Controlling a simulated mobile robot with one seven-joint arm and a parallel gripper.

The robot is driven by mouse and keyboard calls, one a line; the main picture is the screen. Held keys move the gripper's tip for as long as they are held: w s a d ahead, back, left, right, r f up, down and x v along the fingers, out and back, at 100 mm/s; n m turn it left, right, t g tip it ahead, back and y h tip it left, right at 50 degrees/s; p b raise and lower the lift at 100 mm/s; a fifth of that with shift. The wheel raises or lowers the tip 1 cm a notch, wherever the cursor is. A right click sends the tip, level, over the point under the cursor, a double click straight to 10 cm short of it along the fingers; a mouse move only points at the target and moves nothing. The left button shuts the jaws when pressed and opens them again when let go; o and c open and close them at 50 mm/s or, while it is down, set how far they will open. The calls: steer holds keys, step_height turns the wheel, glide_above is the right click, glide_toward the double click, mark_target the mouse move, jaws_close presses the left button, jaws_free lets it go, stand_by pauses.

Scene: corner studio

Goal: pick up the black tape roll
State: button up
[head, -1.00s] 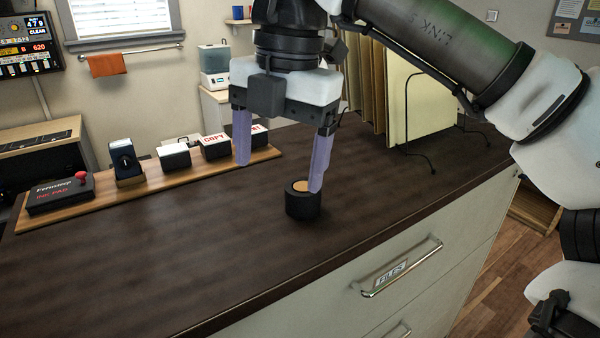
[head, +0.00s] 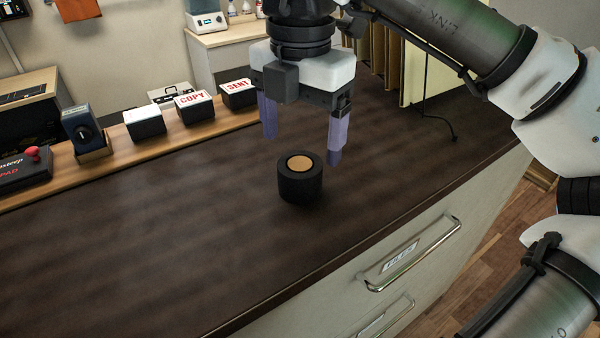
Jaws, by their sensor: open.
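The black tape roll (head: 300,187) lies flat on the dark wooden cabinet top, with its tan core facing up. My gripper (head: 303,148) is open and empty, pointing down. Its two pale purple fingers are spread apart, above and behind the roll as seen from the head camera. The right fingertip shows just up and right of the roll, the left one up and left of it. Neither finger hides the roll, and I see no contact.
A wooden strip (head: 110,167) along the back holds stamps (head: 194,107), a blue-grey stamper (head: 85,135) and an ink pad (head: 22,178). A wire rack with folders (head: 430,70) stands at the back right. The cabinet top (head: 170,240) in front of the roll is clear.

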mark_target(300, 168)
steer(key=shift+f+p, duration=0.65)
steer(key=shift+f, duration=2.6)
steer(key=c, duration=1.1)
steer(key=shift+w+r, duration=0.1)
